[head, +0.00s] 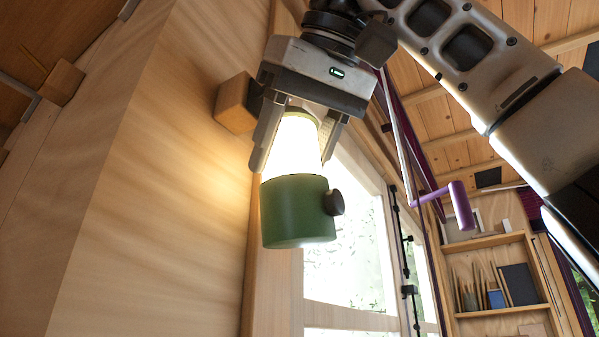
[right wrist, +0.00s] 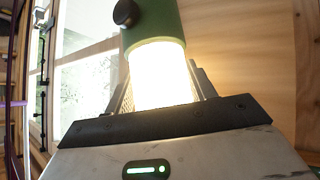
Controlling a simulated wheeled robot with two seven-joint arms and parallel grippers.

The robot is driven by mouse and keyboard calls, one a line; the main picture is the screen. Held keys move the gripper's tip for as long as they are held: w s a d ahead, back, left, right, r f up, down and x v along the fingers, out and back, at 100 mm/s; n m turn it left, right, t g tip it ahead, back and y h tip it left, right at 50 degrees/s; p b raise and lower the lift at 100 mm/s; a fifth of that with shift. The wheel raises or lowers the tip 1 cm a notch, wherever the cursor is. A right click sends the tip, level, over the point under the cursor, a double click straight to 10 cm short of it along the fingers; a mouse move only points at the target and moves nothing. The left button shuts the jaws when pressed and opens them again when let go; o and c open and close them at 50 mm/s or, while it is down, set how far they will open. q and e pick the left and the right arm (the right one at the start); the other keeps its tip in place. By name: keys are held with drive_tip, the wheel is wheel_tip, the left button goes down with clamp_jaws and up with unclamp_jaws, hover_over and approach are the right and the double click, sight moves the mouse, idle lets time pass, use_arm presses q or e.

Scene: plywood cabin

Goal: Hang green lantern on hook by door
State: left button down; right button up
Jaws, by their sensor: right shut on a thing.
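The green lantern (head: 298,212) has a green base with a dark knob and a brightly glowing white upper part. My right gripper (head: 294,155) points down and is shut on the glowing part, with one finger on each side. The lantern hangs upright below the gripper, and its top is hidden between the fingers. In the right wrist view the lantern (right wrist: 152,22) also sits between the fingers. A wooden block (head: 234,104) juts from the plywood wall just left of the gripper. A dark part beside it is mostly hidden by the gripper, so I cannot tell its shape.
A plywood wall (head: 150,170) fills the left side, close to the lantern. Glazed panels in a light wooden frame (head: 345,235) stand behind it. A purple crank handle (head: 461,206) hangs to the right. Shelves with books (head: 492,240) are farther back.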

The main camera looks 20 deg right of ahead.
drive_tip(key=shift+w+a, duration=0.35)
drive_tip(key=shift+w, duration=0.05)
drive_tip(key=shift+w+a+f, duration=0.25)
drive_tip(key=shift+w+a, duration=0.05)
drive_tip(key=shift+w, duration=0.05)
drive_tip(key=shift+w+a+f, duration=0.1)
drive_tip(key=shift+w+f, duration=0.1)
drive_tip(key=shift+f, duration=0.1)
drive_tip(key=o, duration=1.3)
drive_tip(key=shift+o, duration=0.2)
